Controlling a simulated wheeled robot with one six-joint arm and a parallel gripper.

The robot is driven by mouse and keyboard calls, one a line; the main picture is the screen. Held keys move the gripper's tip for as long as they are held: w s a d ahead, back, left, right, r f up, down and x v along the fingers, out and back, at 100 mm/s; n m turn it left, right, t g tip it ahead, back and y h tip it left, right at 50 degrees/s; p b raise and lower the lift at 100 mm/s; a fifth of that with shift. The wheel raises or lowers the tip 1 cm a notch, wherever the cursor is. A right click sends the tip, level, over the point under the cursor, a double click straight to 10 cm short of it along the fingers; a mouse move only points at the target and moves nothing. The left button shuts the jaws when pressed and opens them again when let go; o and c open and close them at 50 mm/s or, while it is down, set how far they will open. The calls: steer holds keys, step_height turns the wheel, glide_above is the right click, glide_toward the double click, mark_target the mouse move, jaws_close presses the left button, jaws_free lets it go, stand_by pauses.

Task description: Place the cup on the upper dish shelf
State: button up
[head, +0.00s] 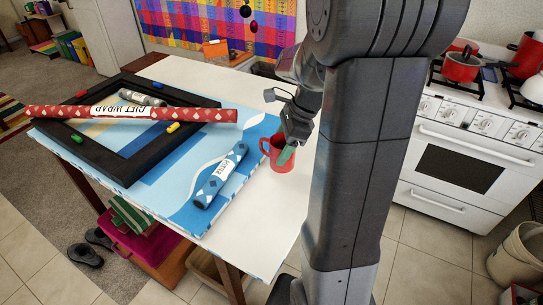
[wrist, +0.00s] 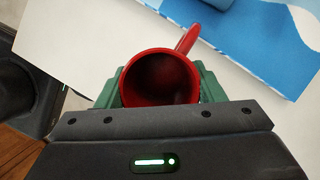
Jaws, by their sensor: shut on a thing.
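The cup is a red mug (head: 277,153) at the right side of the white table, seen in the head view. In the wrist view the cup (wrist: 160,77) shows from above, with its handle pointing up and to the right. My gripper (head: 287,153) is shut on the cup, with a green finger pad on each side of it in the wrist view (wrist: 160,88). The cup looks upright. I cannot tell whether its base touches the table. No dish shelf can be made out in either view.
The white table (head: 262,205) holds a blue poster, a black frame (head: 120,172), a red gift wrap roll (head: 130,112) and a blue roll (head: 220,176). A white stove (head: 455,165) with red pots (head: 461,66) stands at the right. Tiled floor lies between.

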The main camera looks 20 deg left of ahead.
steer(key=shift+f, duration=2.55)
steer(key=shift+f, duration=0.1)
steer(key=o, duration=1.1)
steer(key=shift+o, duration=0.2)
